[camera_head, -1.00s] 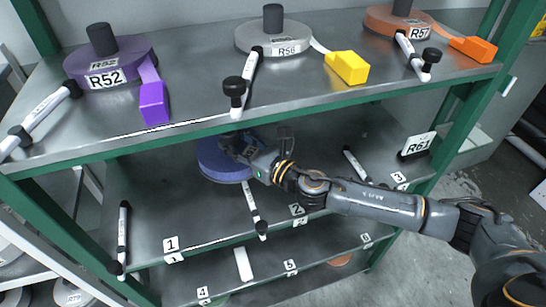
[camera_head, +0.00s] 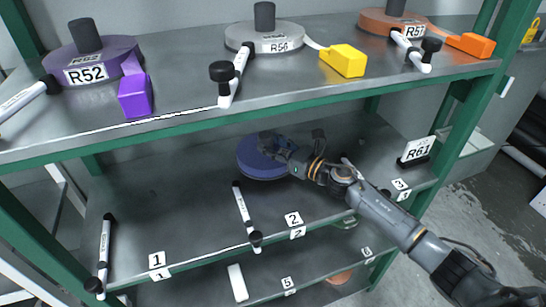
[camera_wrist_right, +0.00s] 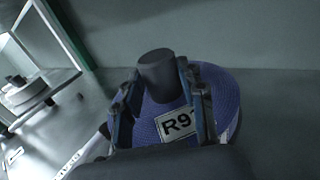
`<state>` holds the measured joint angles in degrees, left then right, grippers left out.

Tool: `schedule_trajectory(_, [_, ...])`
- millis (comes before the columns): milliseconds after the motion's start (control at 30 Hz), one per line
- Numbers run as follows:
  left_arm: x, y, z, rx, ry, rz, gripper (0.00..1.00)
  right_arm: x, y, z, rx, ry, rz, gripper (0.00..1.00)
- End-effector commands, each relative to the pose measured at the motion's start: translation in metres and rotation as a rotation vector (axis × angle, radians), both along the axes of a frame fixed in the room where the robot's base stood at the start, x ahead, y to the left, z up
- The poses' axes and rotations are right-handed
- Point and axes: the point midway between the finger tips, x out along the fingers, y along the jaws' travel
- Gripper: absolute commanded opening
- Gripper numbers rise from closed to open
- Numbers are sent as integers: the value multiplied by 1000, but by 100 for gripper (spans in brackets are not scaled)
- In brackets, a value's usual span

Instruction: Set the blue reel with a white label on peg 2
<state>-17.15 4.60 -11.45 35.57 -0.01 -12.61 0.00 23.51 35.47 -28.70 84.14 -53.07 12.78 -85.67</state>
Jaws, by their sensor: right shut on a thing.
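The blue reel (camera_head: 258,162) is at the back of the middle shelf, behind and right of the white rod between labels 1 and 2. My right gripper (camera_head: 276,144) reaches in from the right and is shut on the reel's dark hub. In the right wrist view, the fingers (camera_wrist_right: 160,95) stand on both sides of the dark hub (camera_wrist_right: 160,72). A white label reading R9 and a partly hidden character faces the camera on the blue reel (camera_wrist_right: 222,92). The label 2 (camera_head: 292,219) is on the shelf's front edge. Whether the reel touches the shelf is unclear. My left gripper is out of view.
The upper shelf holds a purple reel (camera_head: 110,58), a grey reel (camera_head: 283,40) and an orange reel (camera_head: 378,22). White rods with black ends divide the middle shelf, one (camera_head: 243,208) near the reel. A tag R61 (camera_head: 420,147) stands at right. The bay above label 1 looks empty.

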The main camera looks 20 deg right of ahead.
Motion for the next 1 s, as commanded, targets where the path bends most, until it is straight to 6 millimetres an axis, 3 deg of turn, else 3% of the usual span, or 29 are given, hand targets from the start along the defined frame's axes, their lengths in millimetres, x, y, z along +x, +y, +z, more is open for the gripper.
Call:
schedule_trajectory(233, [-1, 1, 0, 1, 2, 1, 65, 2, -3, -30, 7, 2, -1, 0])
schedule_trajectory(633, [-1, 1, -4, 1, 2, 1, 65, 2, -3, -37, 2, -3, 1, 0])
schedule_trajectory(667, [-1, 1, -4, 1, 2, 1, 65, 1, -3, -39, 1, 1, 1, 41])
schedule_trajectory(767, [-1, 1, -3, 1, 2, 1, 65, 1, -3, -37, 0, 1, 0, 62])
schedule_trajectory(1000, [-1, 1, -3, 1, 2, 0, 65, 1, -3, -37, 0, 1, 0, 62])
